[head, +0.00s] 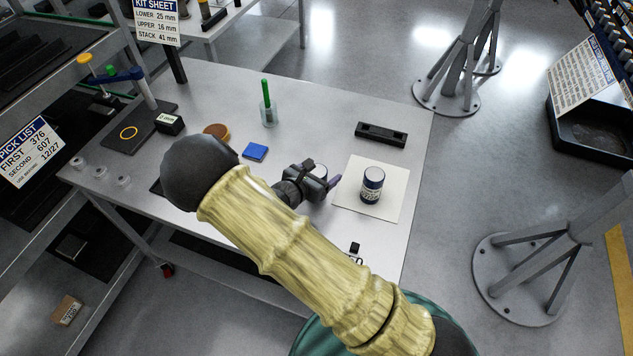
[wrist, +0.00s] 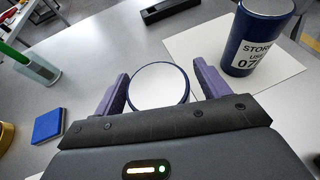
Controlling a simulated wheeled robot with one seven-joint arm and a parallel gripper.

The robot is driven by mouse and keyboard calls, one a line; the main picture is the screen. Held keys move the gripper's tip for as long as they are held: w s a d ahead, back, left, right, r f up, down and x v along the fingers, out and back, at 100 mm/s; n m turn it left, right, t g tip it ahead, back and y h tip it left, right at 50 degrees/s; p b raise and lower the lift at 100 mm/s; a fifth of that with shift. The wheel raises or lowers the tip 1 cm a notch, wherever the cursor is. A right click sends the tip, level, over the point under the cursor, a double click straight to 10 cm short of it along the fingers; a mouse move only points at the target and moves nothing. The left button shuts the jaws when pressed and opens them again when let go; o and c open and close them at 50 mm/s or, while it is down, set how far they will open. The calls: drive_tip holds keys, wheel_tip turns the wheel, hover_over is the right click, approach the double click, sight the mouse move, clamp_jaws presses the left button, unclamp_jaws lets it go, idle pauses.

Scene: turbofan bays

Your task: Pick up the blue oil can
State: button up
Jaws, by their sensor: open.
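A round can with a white top and a dark blue rim (wrist: 158,84) shows between the finger pads in the wrist view. In the head view only a bit of its top (head: 321,171) shows beside my gripper (head: 322,187), which hides the rest. My gripper, with purple fingers (wrist: 160,72), is open, one finger on either side of this can; I cannot tell if they touch it. A second dark blue can (head: 372,186) with a white label stands upright on a pale square sheet to the right; it also shows in the wrist view (wrist: 256,32).
A blue flat block (head: 255,151), a clear cup with a green stick (head: 268,113) and a black tray (head: 381,135) stand on the grey table. The pale sheet (head: 392,206) lies close right. Bare table lies behind the gripper.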

drive_tip(key=c, duration=1.2)
drive_tip(key=shift+r, duration=0.15)
wheel_tip(320, 180, up, 10)
drive_tip(key=shift+f+b, duration=0.1)
drive_tip(key=shift+b, duration=0.45)
